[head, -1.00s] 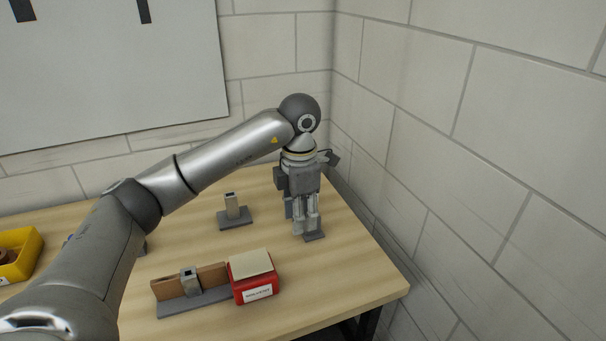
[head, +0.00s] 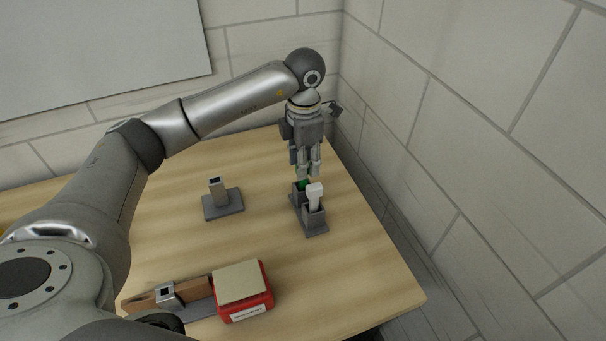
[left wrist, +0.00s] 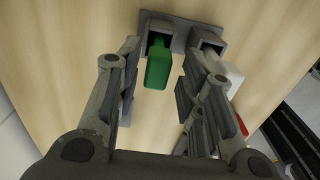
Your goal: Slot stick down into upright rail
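A green stick (left wrist: 158,62) stands in one slot of a dark grey two-slot holder (left wrist: 188,30), and a white stick (left wrist: 228,72) stands in the other. In the head view the holder (head: 309,222) is at the table's right side, with the white stick (head: 314,194) nearer and the green stick (head: 302,184) behind it, mostly hidden. My left gripper (head: 306,172) points down above the green stick; its fingers (left wrist: 162,72) are apart with the green stick's end between or just beyond them. Contact is not visible. An upright grey hollow post (head: 217,190), likely the rail, stands on a flat base. My right gripper is out of view.
A red box with a beige top (head: 243,290) stands at the table's front, beside brown pieces with a small grey square tube (head: 168,292). The wall (head: 450,150) runs close along the table's right side. Bare table lies between post and holder.

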